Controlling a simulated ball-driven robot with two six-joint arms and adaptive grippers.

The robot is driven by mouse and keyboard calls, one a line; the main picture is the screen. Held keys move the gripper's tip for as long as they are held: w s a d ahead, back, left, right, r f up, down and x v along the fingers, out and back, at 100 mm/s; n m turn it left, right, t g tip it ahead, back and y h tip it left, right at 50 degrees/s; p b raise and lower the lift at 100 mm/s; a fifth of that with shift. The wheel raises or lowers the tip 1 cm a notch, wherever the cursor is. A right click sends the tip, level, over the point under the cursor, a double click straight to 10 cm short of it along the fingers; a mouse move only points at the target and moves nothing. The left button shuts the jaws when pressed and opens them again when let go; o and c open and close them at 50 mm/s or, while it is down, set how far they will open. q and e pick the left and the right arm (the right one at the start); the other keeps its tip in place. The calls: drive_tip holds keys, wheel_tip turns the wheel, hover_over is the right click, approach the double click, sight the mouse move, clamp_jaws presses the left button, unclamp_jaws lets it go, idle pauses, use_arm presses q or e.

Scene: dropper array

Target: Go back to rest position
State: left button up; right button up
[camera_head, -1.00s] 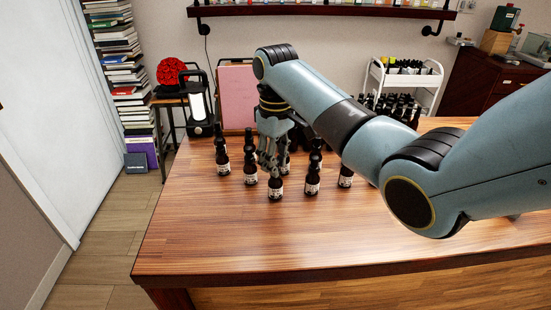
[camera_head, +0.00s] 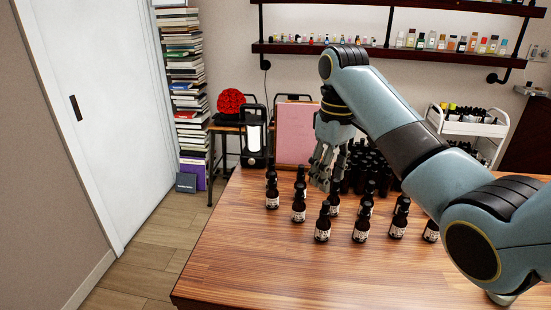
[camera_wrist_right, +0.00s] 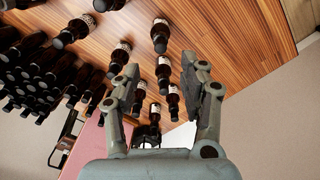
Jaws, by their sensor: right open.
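My right gripper (camera_head: 323,180) hangs over the back part of the wooden table in the head view, fingers pointing down. In the right wrist view (camera_wrist_right: 160,75) its two fingers are spread apart with nothing held between them. Several dark dropper bottles with white labels stand upright in loose rows below and in front of it, such as one front bottle (camera_head: 322,228) and one at the left (camera_head: 272,194). A dense group of dark bottles (camera_head: 372,165) stands behind, partly hidden by my right arm. My left gripper is not in view.
The front of the wooden table (camera_head: 265,270) is clear. A pink board (camera_head: 296,132) and a black lamp (camera_head: 254,135) stand behind. A white cart (camera_head: 468,125) with bottles is at the back right. A wall shelf (camera_head: 390,52) runs above.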

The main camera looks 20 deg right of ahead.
drive_tip(key=s+a+f+t, duration=0.2)
drive_tip(key=s+f, duration=0.5)
drive_tip(key=s, duration=0.7)
drive_tip(key=s+a+r+m+t, duration=0.1)
drive_tip(key=s, duration=0.6)
drive_tip(key=s+a+r+m+t, duration=0.1)
drive_tip(key=s+a+r, duration=0.1)
drive_tip(key=s, duration=0.6)
wheel_tip(320, 180, down, 36)
drive_tip(key=d+g+h+b, duration=0.1)
drive_tip(key=d+g+b, duration=0.15)
drive_tip(key=b, duration=0.95)
drive_tip(key=s+f+b, duration=0.3)
drive_tip(key=s+f, duration=0.3)
drive_tip(key=f, duration=0.3)
drive_tip(key=s+d+f+b, duration=0.1)
drive_tip(key=s+f+b, duration=0.3)
drive_tip(key=s+f, duration=0.3)
drive_tip(key=s+f+b, duration=0.3)
drive_tip(key=s+f, duration=0.4)
drive_tip(key=f, duration=0.5)
drive_tip(key=shift+d+f, duration=0.3)
drive_tip(key=shift+f, duration=0.1)
drive_tip(key=shift+g+b, duration=0.3)
drive_tip(key=shift+g, duration=0.05)
